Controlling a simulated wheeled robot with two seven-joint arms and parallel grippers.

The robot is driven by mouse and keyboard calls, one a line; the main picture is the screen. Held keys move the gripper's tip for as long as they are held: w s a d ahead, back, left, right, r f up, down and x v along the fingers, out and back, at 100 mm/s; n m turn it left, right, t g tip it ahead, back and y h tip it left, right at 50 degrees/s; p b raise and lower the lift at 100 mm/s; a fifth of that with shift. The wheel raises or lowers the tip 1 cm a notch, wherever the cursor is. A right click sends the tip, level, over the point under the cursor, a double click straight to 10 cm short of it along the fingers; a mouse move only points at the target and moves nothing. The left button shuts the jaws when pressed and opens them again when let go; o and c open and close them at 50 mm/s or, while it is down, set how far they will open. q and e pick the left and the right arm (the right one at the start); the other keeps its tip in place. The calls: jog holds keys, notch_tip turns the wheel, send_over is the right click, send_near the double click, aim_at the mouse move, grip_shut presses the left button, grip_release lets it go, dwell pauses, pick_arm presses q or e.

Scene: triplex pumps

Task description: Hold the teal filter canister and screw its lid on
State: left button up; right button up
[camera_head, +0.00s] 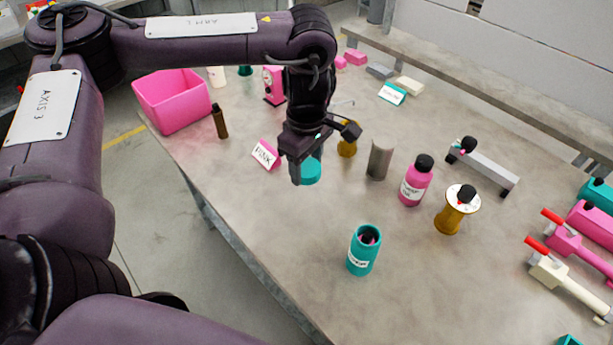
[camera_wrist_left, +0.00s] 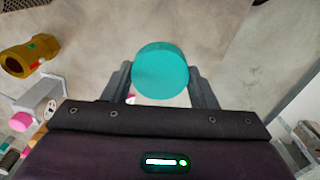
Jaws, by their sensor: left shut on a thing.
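The teal filter canister (camera_head: 362,257) stands upright on the table near the front, with a white label and an open top that shows something dark and pink inside. My left gripper (camera_head: 307,168) is shut on the round teal lid (camera_head: 312,174), behind and to the left of the canister and apart from it. In the left wrist view the lid (camera_wrist_left: 160,70) sits between the two fingers of my left gripper (camera_wrist_left: 162,88), its flat round face to the camera. My right gripper is not in view.
To the right of the canister stand a grey half-cylinder (camera_head: 379,159), a pink bottle (camera_head: 414,185) and a yellow spool-like part (camera_head: 454,212). A pink sign (camera_head: 266,155), a brown bottle (camera_head: 220,122) and a pink bin (camera_head: 172,98) are at left. Table around the canister is clear.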

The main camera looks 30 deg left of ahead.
aim_at(307, 167)
pick_arm(q)
jog(key=shift+r+p, duration=0.3)
jog(key=shift+r, duration=1.7)
jog(key=s+d+f+m, duration=0.1)
jog(key=s+d+m, duration=0.3)
jog(key=m, duration=0.2)
jog(key=shift+s+f, duration=0.3)
jog(key=shift+f, duration=0.1)
